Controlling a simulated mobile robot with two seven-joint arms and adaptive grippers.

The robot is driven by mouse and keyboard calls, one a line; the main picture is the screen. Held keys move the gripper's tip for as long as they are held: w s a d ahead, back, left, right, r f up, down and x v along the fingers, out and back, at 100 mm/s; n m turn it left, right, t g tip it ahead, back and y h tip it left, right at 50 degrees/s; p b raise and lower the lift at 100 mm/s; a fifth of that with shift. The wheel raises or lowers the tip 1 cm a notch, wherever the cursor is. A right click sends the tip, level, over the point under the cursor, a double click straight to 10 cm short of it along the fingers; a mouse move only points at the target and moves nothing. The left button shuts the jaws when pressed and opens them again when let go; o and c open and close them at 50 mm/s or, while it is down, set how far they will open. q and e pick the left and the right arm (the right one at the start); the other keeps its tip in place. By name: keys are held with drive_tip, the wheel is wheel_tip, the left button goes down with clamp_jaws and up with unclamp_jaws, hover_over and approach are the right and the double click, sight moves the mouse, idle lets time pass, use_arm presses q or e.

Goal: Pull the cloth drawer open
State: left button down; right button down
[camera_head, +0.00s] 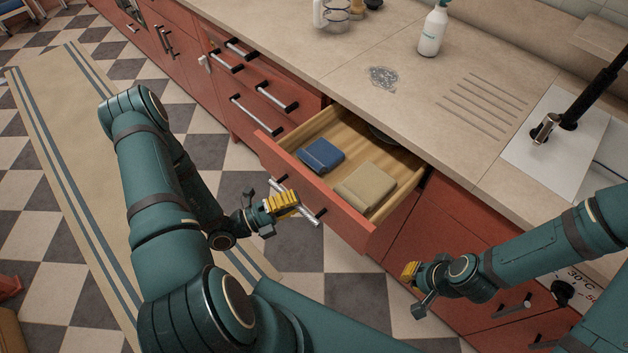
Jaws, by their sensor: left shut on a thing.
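The cloth drawer (356,235) is pulled out from the red cabinet, with its wooden inside showing. A folded blue cloth (320,154) and a folded beige cloth (366,187) lie in it. A round dark item (385,134), partly hidden under the counter, is at the back of the drawer. My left gripper (288,204) is at the drawer's front, its yellow fingers shut on the metal bar handle (308,214). My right gripper (410,272) is to the right of the drawer, away from it; its finger gap is too small to judge.
The beige counter (372,58) runs above the drawer, holding a white bottle (432,30) and a small wire-like mat (384,78). Closed drawers with bar handles (264,108) are to the left. A striped rug (62,150) lies on the checkered floor.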

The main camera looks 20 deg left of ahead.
use_arm(q)
drive_tip(key=s+a, duration=0.3)
drive_tip(key=s, duration=0.5)
drive_tip(key=shift+s, duration=0.2)
drive_tip(key=c, duration=0.9)
unclamp_jaws()
drive_tip(key=v, duration=1.2)
drive_tip(key=shift+f, duration=0.1)
